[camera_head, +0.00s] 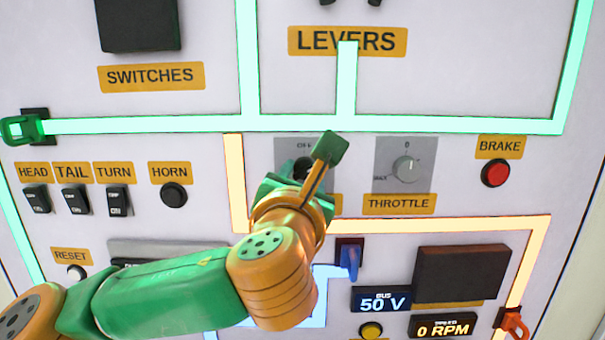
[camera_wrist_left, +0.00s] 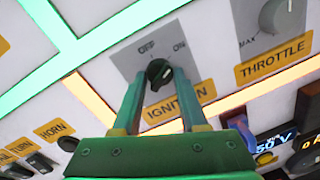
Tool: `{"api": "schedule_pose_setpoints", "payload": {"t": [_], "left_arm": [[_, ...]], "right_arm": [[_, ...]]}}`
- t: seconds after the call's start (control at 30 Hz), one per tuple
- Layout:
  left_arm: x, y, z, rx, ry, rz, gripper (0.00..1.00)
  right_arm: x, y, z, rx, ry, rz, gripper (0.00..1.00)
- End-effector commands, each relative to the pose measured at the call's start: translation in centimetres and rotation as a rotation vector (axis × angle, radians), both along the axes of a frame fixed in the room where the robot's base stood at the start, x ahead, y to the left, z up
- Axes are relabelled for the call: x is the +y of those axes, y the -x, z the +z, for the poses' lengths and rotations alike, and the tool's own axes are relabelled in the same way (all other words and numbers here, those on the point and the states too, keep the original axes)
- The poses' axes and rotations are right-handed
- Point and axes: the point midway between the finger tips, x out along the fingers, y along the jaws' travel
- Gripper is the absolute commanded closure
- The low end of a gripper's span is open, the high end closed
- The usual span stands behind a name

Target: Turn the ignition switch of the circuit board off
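The ignition switch (camera_wrist_left: 158,73) is a dark round knob on a grey plate (camera_wrist_left: 125,62) marked OFF at upper left and ON at upper right. Its pale mark appears to slant toward the ON side, but it is small. An orange IGNITION label (camera_wrist_left: 178,102) sits below it. My left gripper (camera_wrist_left: 159,80) is open, with its green fingers on either side of the knob and gaps seeming to remain. In the head view, my left gripper (camera_head: 300,172) covers most of the knob and its label. My right gripper is not in view.
The throttle dial (camera_head: 406,169) is right of the ignition plate, with the red brake button (camera_head: 496,173) farther right. The horn button (camera_head: 173,195) and several rocker switches (camera_head: 117,202) are to the left. A blue lever (camera_head: 349,259) and a 50 V display (camera_head: 382,300) are below.

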Motion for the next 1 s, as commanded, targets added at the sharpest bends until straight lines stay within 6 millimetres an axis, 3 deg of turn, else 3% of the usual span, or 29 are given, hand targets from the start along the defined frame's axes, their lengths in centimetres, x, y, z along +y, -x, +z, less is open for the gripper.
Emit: {"api": "schedule_pose_setpoints", "payload": {"t": [0.47,1.0], "left_arm": [[0.0,0.0,-0.2,-0.001,0.107,0.0,1.0],[-0.1,0.0,-0.3,-0.004,0.593,-0.002,1.0]], "right_arm": [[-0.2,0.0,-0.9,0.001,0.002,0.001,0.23],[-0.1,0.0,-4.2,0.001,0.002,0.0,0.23]]}}
